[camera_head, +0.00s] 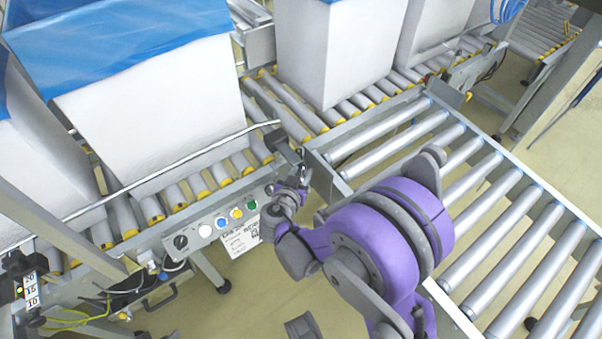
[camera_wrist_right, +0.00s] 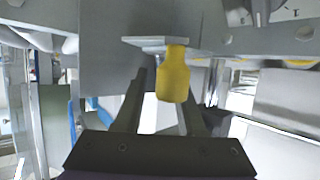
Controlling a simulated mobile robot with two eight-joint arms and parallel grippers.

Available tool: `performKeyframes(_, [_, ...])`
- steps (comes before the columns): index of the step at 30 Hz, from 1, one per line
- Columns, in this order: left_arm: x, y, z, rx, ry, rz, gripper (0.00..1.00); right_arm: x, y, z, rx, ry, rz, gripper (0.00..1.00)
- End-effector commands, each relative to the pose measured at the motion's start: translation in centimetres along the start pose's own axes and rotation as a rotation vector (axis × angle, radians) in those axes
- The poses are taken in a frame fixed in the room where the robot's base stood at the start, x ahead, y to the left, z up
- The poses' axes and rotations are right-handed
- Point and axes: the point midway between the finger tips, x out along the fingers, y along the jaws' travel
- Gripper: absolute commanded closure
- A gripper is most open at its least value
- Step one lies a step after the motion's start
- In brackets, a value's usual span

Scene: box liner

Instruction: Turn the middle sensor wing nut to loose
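My right gripper (camera_head: 290,168) is at the conveyor frame's corner, beside the end of the long metal rail. In the right wrist view its two dark fingers (camera_wrist_right: 165,92) stand apart, one on each side of a yellow knob-like piece (camera_wrist_right: 173,78). This piece hangs below a small metal plate and may be the wing nut. A gap shows between it and the left finger; contact with the right finger cannot be told. In the head view the arm and gripper hide this piece. My left gripper is not in view.
A control panel with coloured buttons (camera_head: 220,222) is left of my right gripper. White boxes (camera_head: 150,110) with blue liners stand on rollers behind. A roller conveyor (camera_head: 480,190) extends to the right. A numbered scale (camera_head: 31,290) is at the lower left.

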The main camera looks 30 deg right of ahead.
Motion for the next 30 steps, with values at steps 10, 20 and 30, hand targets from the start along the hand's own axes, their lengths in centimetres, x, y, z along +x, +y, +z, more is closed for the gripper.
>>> performKeyframes(10, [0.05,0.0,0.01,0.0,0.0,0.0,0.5,0.39,0.01,-0.02,0.0,0.0,0.0,0.63])
performKeyframes(20, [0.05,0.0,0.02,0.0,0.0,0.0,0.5,0.37,0.01,-0.02,-0.001,0.0,0.0,1.0])
performKeyframes(30, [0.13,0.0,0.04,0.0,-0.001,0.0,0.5,0.47,0.17,-0.03,-0.019,-0.001,-0.044,1.0])
